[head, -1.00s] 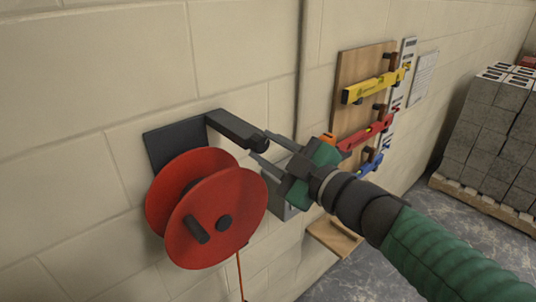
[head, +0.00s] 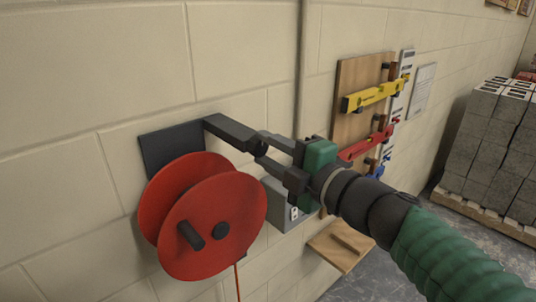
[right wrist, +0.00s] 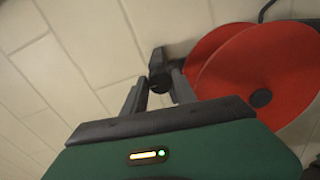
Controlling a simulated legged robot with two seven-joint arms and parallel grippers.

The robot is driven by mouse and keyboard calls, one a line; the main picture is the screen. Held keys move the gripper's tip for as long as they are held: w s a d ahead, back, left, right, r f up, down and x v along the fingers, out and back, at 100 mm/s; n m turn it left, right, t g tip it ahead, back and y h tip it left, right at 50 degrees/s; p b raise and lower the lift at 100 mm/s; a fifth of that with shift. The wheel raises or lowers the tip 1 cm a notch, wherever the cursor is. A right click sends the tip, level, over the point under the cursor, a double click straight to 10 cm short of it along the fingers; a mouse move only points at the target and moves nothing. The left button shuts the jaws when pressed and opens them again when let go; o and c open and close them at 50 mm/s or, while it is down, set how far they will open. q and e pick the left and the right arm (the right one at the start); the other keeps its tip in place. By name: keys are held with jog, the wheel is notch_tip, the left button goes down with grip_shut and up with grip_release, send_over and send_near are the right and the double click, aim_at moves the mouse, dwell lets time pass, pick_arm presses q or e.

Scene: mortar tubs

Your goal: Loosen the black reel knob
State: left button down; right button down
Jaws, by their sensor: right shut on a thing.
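The black reel knob (head: 261,149) sits at the outer end of a dark bracket arm that comes out from the wall above the red reel (head: 228,205). My right gripper (head: 266,145) has come in from the right, and its two fingers are shut on the knob. In the right wrist view the knob (right wrist: 158,72) shows between the fingertips (right wrist: 159,86), with the red reel (right wrist: 262,75) to the right. The fingers partly hide the knob in the head view. My left gripper is in neither view.
The reel's dark crank handle (head: 190,235) sticks out from its front disc. A grey box (head: 283,205) is on the wall behind my gripper. A wooden board with coloured levels (head: 375,97) hangs further right. Grey blocks (head: 490,145) are stacked on a pallet at the far right.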

jog(key=shift+a+f, duration=0.1)
jog(key=shift+f, duration=0.3)
jog(key=c, duration=1.3)
grip_release()
jog(key=shift+c, duration=0.2)
jog(key=o, duration=0.3)
jog(key=shift+r, duration=0.2)
jog(key=shift+o, duration=0.2)
